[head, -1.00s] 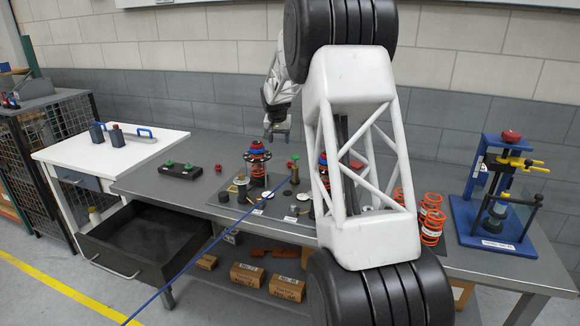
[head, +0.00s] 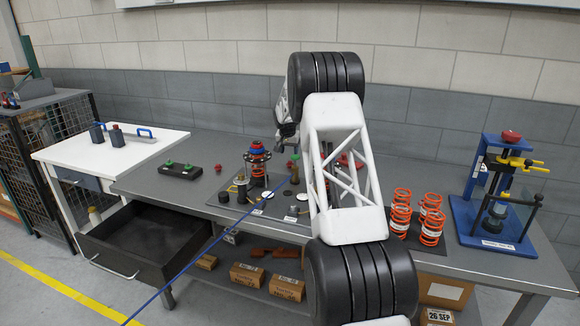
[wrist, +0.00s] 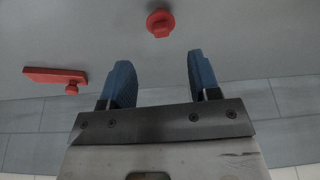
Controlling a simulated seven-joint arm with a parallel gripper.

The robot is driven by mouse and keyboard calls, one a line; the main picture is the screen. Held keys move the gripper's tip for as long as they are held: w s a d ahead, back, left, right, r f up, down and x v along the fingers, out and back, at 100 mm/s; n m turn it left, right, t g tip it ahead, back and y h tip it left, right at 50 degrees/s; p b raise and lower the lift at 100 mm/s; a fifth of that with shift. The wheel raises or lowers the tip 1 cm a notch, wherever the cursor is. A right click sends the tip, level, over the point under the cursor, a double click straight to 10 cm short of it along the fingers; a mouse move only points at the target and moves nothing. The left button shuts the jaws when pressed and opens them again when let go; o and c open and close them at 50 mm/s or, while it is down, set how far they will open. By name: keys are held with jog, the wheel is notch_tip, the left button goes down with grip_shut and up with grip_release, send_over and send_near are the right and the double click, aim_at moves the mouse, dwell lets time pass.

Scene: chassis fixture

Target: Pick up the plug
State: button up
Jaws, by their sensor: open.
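In the wrist view a red round piece with a small knob (wrist: 160,22), which looks like the plug, sits on a grey surface just beyond my fingertips. My gripper (wrist: 160,70) is open and empty, with its two blue fingers apart and the red piece roughly centred ahead of their gap. In the head view my gripper (head: 280,145) hangs above the rear of the workbench, small and partly hidden by my own arm. I cannot tell for sure which of the small red pieces in the head view is the plug.
A red flat bar with a knob (wrist: 55,76) lies left of the fingers. The bench (head: 215,150) holds a spring assembly (head: 257,165) with dark discs, several orange springs (head: 431,228) and a blue press (head: 512,235).

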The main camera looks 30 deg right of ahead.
aim_at(290, 162)
jog(key=shift+f, duration=0.1)
jog(key=shift+x, duration=1.2)
jog(key=shift+f, duration=0.15)
jog(key=shift+x, duration=2.45)
jog(key=shift+a, duration=0.1)
jog(key=c, duration=0.8)
